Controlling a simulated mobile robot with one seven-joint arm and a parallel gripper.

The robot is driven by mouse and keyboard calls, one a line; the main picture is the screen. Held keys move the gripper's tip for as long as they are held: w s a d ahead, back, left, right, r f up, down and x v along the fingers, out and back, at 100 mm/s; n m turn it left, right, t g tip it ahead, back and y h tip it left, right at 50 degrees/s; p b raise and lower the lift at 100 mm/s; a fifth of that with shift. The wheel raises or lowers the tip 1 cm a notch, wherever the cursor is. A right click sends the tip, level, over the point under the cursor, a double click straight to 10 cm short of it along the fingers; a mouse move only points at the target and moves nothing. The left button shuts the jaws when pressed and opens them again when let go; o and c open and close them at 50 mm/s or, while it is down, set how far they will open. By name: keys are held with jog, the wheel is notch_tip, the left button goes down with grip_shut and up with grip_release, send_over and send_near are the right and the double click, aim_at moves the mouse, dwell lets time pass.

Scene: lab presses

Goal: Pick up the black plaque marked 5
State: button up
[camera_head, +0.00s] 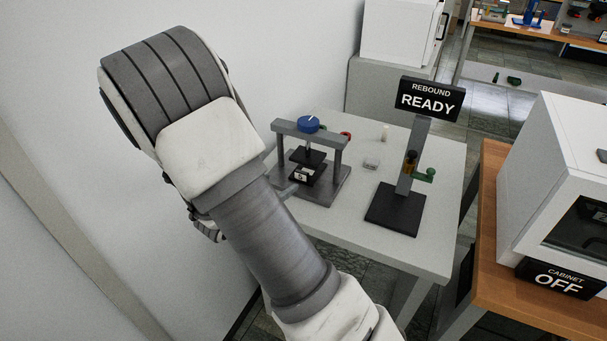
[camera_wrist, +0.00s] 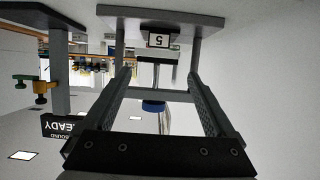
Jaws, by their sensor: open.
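The black plaque marked 5 (camera_head: 301,175) sits low in a grey press (camera_head: 341,180), under its dark plate, on the table at left. In the wrist view, which is upside down, the plaque (camera_wrist: 158,41) shows its white label near the top, between the posts of the press. My gripper (camera_wrist: 160,76) is open, its two dark fingers to either side of the plaque's line of sight, with nothing held. The fingers look short of the plaque; the distance is hard to tell.
A dark stand (camera_head: 394,208) with a "REBOUND READY" sign (camera_head: 430,98) is to the right. A small clear block (camera_head: 372,163) lies between. A white cabinet (camera_head: 560,180) marked OFF stands at far right.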

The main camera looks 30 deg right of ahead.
aim_at(301, 173)
jog(key=x, duration=1)
jog(key=shift+f+b, duration=0.1)
jog(key=shift+b, duration=0.2)
jog(key=x, duration=0.5)
jog(key=shift+s+f, duration=0.25)
grip_shut()
